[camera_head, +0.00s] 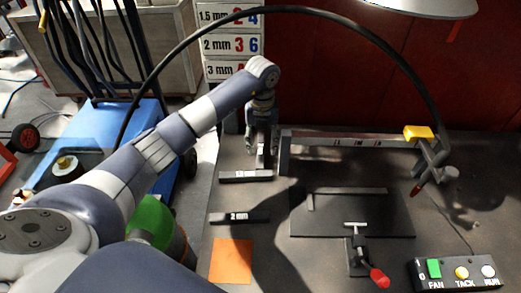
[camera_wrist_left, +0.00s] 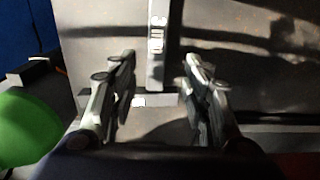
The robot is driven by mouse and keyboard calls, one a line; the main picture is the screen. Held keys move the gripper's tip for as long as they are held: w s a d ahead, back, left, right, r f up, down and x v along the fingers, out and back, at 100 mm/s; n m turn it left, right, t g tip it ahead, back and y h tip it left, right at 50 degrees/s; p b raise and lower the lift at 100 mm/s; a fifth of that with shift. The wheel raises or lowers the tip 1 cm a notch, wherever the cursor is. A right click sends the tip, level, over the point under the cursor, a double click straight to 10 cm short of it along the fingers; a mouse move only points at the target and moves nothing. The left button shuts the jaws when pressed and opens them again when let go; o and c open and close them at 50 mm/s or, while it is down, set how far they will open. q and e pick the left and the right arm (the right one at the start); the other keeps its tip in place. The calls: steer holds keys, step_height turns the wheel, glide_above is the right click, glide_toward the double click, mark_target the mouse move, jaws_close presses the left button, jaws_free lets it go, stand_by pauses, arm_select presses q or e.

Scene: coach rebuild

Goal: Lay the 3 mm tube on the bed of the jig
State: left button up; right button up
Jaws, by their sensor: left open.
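My left gripper (camera_head: 262,148) points down at the back left of the bench, its jaws apart and empty. In the left wrist view its two fingers (camera_wrist_left: 160,98) stand on either side of a dark holder (camera_wrist_left: 155,70) with a white label that seems to read 3 mm. A small pale piece (camera_wrist_left: 138,100) shows between the fingers; I cannot tell whether it is the tube. The jig (camera_head: 302,222) is a dark plate with a raised fence and a red-handled clamp (camera_head: 378,277). No tube shows on its bed. My right gripper is not in view.
Dark holders marked 1.5 mm (camera_head: 232,178) and 2 mm (camera_head: 228,218) lie left of the jig. An orange sheet (camera_head: 231,261) lies in front. A rail (camera_head: 350,142) with a yellow block (camera_head: 418,132) stands behind the jig. A button box (camera_head: 455,272) sits front right.

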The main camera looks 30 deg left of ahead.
mark_target(260, 155)
arm_select(q)
steer(key=f, duration=0.1)
steer(key=f+p, duration=0.1)
steer(key=f, duration=0.2)
steer(key=shift+w+a+f+p, duration=0.1)
steer(key=shift+a+f+p, duration=0.1)
steer(key=shift+a+p, duration=0.2)
steer(key=shift+f, duration=0.3)
jaws_close()
